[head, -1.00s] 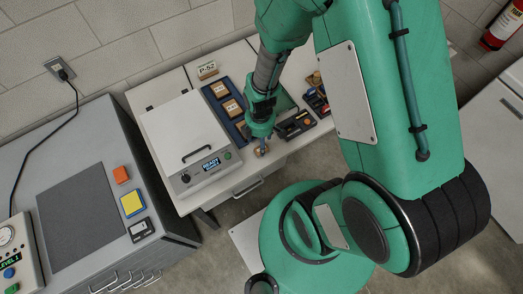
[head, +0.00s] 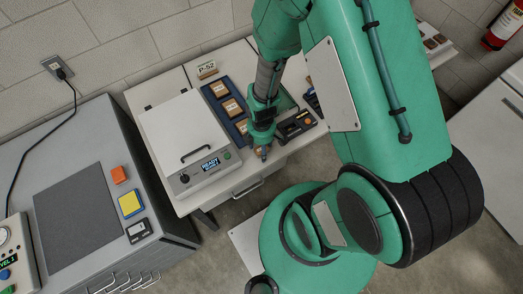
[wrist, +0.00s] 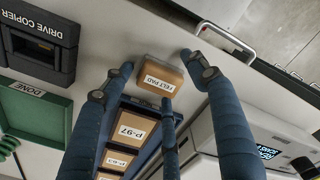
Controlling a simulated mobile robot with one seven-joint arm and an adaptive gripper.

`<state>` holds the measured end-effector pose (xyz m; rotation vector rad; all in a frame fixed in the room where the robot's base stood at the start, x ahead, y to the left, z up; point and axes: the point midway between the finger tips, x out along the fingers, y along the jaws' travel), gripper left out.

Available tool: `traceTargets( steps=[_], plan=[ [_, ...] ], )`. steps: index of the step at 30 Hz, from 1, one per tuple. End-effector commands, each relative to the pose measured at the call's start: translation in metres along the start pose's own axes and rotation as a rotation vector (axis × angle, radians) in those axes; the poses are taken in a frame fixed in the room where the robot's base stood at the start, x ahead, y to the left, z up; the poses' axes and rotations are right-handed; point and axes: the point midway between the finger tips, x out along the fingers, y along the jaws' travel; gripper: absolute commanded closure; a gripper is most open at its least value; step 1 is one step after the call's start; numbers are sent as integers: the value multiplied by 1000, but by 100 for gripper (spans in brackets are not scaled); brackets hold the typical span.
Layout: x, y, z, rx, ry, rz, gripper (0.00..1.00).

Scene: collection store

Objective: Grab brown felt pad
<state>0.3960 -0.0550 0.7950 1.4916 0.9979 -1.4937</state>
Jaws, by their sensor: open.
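The brown felt pad (wrist: 158,76) is a small block with a white "FELT PAD" label. In the wrist view it lies on the pale bench top, just beyond the end of the blue tray. My gripper (wrist: 156,68) is open, with blue fingers spread on both sides of the pad and a third finger near its labelled side. I cannot tell whether any finger touches it. In the head view my gripper (head: 262,152) is low over the bench's front edge and largely hides the pad.
The blue tray (head: 215,92) holds brown packages, one labelled P-97 (wrist: 131,128). A drive copier (wrist: 39,40) and a green "DONE" tray (wrist: 34,107) are on one side. A white lidded machine (head: 184,135) reading "READY" stands on the other. A drawer handle (wrist: 226,42) is at the front.

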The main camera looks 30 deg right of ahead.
Motion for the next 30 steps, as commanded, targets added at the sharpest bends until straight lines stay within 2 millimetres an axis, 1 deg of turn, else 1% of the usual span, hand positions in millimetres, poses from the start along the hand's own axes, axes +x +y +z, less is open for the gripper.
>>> traceTargets(
  steps=[17,18,23,24,30],
  plan=[
    [1,0,0,0,0,1,42],
    [1,0,0,0,0,1,50],
    [1,0,0,0,0,1,82],
    [1,0,0,0,0,1,85],
    [1,0,0,0,0,1,85]
  ],
)
